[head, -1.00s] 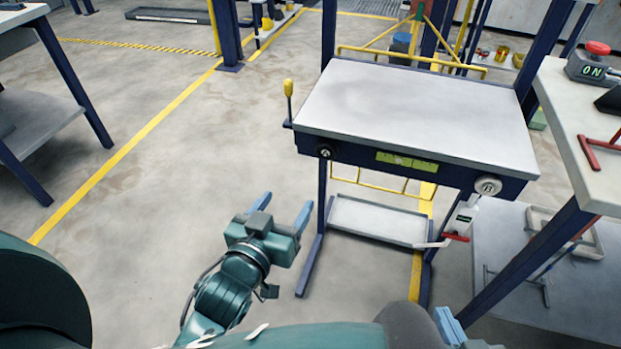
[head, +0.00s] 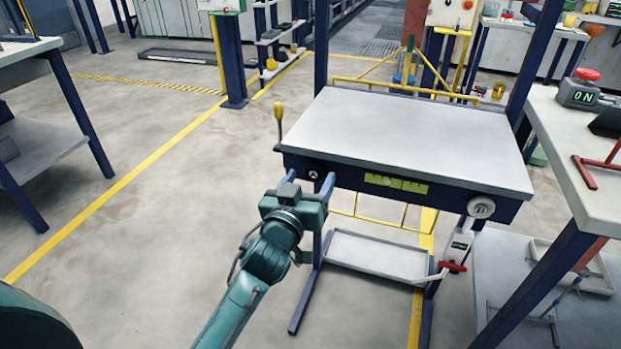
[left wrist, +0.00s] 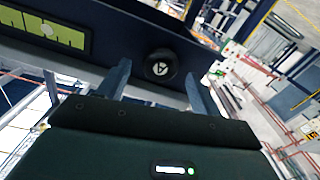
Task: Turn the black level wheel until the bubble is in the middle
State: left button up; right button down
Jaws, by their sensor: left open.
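The black level wheel (head: 313,175) sits on the dark blue front rail of the table, near its left end. My left gripper (head: 310,178) is open in front of it. In the left wrist view the wheel (left wrist: 160,67) shows between the two open fingers (left wrist: 157,78), with nothing gripped. The yellow-green level vial (head: 409,186) is on the same rail, right of the wheel. In the left wrist view the vial (left wrist: 72,38) is cut off by the frame's left edge, and its pale bubble (left wrist: 47,30) shows. My right gripper is out of view.
The grey tabletop (head: 410,135) is bare. A pale round knob (head: 481,207) is at the rail's right end. A yellow-handled lever (head: 279,112) stands at the left corner. A side bench (head: 575,140) with a red button box is close on the right. Floor at left is clear.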

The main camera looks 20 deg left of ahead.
pick_arm(q)
jog(key=shift+w, duration=0.75)
jog(key=shift+c, duration=0.4)
jog(key=c, duration=0.9)
